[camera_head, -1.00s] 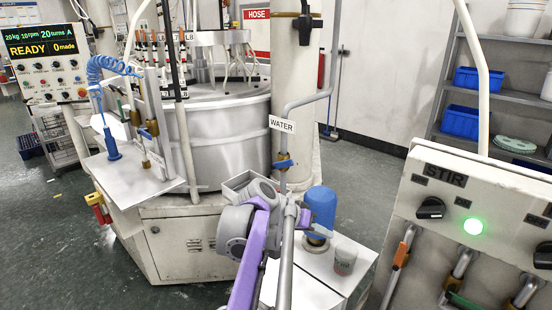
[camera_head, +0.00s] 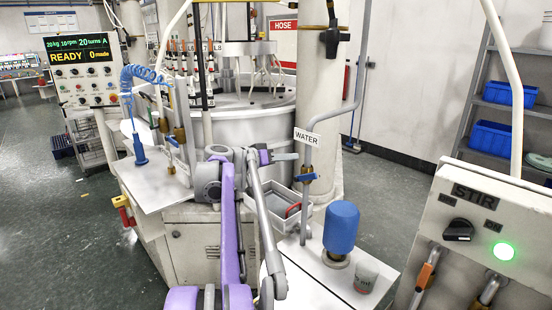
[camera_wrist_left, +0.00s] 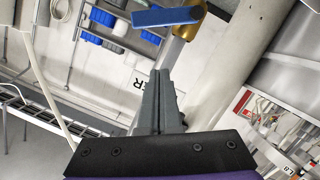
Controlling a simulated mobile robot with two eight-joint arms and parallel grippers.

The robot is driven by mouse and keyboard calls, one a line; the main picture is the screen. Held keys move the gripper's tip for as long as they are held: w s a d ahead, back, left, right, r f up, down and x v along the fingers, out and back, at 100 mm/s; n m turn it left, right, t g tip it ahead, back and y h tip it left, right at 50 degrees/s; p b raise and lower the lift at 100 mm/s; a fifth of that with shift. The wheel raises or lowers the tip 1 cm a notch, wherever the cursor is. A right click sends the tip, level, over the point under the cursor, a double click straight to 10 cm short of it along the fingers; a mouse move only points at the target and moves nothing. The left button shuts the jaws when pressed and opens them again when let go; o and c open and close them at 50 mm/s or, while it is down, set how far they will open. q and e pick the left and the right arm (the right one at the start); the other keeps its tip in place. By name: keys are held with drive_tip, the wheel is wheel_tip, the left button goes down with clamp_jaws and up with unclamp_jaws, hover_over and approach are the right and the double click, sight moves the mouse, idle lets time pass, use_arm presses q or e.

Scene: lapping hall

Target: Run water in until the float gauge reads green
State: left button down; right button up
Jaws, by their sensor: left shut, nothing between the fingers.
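The water pipe (camera_head: 309,160) comes down beside the white column, with a WATER label (camera_head: 307,138) on it. Its valve has a blue lever (camera_head: 306,178); in the left wrist view the blue lever (camera_wrist_left: 165,17) and brass body lie beyond the fingertips, apart from them. My left gripper (camera_head: 287,157) is shut and empty, pointing right just above and left of the valve; its fingers (camera_wrist_left: 160,78) are together in the wrist view. A grey open box (camera_head: 278,222) sits below the pipe with a red curved part (camera_head: 293,210) in it. I cannot make out a gauge reading. My right gripper is out of view.
A blue bottle-shaped container (camera_head: 341,227) and a small cup (camera_head: 364,275) stand on the white bench right of the box. A STIR panel (camera_head: 470,225) with a lit green button (camera_head: 503,251) is at right. The machine drum (camera_head: 250,125) stands behind my arm.

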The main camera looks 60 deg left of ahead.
sight(306, 178)
use_arm(q)
drive_tip(key=w+f, duration=0.1)
drive_tip(key=d+f, duration=0.1)
drive_tip(key=w+f, duration=0.1)
drive_tip(key=f, duration=0.1)
drive_tip(key=shift+w+d, duration=0.35)
drive_tip(key=shift+d, duration=0.05)
drive_tip(key=shift+w+d, duration=0.1)
drive_tip(key=shift+d, duration=0.05)
